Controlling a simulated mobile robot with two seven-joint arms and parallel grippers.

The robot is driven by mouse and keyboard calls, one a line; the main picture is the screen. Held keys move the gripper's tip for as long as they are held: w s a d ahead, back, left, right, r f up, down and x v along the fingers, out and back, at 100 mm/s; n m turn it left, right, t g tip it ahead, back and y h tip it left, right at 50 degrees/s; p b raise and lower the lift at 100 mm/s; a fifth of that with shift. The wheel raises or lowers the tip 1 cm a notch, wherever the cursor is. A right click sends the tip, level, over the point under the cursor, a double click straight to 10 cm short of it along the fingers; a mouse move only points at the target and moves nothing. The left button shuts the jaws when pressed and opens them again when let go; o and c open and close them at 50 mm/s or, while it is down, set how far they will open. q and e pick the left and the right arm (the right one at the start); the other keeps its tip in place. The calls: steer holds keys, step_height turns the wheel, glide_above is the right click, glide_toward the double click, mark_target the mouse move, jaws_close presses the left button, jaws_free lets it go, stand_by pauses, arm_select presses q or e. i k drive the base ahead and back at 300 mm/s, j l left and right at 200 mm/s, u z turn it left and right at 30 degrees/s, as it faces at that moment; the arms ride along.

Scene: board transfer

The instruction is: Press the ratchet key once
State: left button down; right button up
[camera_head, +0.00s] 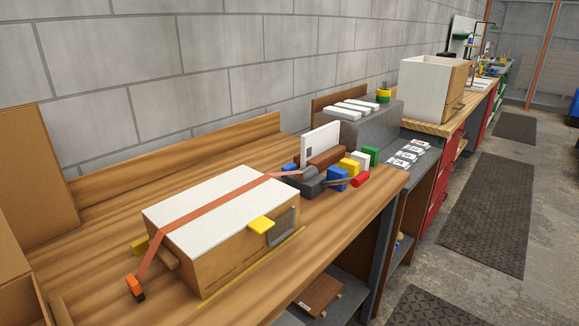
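A wooden box with a white top (205,205) sits on the wooden workbench. An orange-red strap (210,207) runs across its top. The strap's near end carries an orange and black piece (135,287) at the bench's front left. Its far end meets a dark grey rounded piece (310,181), which looks like the ratchet, with a bar ending in a red knob (360,179). A blue block (338,178) is beside that bar. A yellow tab (261,225) and a grey plate (282,228) are on the box's right end. I cannot tell which part is the key. Neither gripper shows.
Cardboard (38,170) stands at the left. A grey cabinet (372,128) is beyond. The bench's front right strip is clear.

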mark_target(291, 166)
steer(key=i+l+u, duration=0.15)
steer(key=l, duration=0.35)
steer(key=i+l+u, duration=0.1)
steer(key=i+l, duration=0.15)
steer(key=l, duration=0.3)
steer(key=i+l+u, duration=0.15)
steer(key=l, duration=0.4)
steer(key=i+l+u, duration=0.1)
steer(key=l, duration=0.45)
steer(key=i+l+u, duration=0.15)
steer(key=l, duration=0.45)
steer(key=i+l+u, duration=0.15)
steer(key=l, duration=0.45)
